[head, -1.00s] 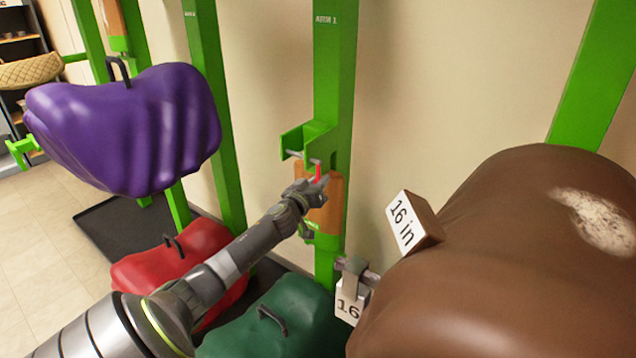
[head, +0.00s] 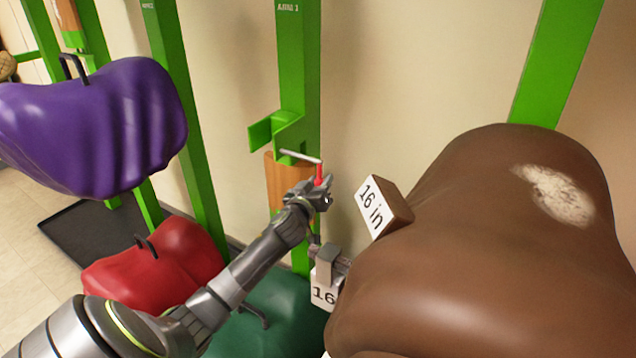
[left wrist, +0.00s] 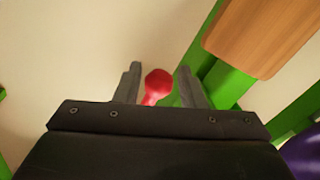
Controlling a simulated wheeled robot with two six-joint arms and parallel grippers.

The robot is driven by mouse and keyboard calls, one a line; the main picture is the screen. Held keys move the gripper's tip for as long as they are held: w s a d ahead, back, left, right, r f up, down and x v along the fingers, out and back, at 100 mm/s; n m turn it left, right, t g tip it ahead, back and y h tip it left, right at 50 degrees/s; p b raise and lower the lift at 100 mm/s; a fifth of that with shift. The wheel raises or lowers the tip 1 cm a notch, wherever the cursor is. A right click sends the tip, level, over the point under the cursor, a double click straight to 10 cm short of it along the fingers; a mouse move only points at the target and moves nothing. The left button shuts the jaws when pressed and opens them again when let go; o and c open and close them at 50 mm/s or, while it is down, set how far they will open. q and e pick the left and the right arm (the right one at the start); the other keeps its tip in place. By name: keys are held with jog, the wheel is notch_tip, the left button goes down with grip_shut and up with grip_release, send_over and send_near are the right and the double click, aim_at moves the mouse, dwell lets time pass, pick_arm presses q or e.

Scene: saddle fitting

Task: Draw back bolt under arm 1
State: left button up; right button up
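The green post (head: 297,70) labelled ARM 1 carries a green bracket (head: 268,132), the arm. Under it is the bolt (head: 300,156), a thin silver rod with a red knob (head: 319,176) at its right end. A length of rod shows between bracket and knob. My left gripper (head: 318,192) is at the knob. In the left wrist view the red knob (left wrist: 158,84) lies between the two fingers, with a visible gap on each side, so the gripper looks open around it. My right gripper is not in view.
A brown saddle (head: 480,260) with a "16 in" block (head: 377,207) fills the right. Purple (head: 100,125), red (head: 160,265) and green (head: 280,310) saddles are at left and below. A wooden panel (head: 276,180) is behind my gripper.

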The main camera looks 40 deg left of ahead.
pick_arm(q)
jog(key=shift+o, duration=0.4)
jog(key=shift+s+d, duration=0.1)
jog(key=shift+s, duration=0.45)
jog(key=b+v, duration=0.3)
jog(key=v, duration=1.3)
jog(key=shift+s, duration=0.15)
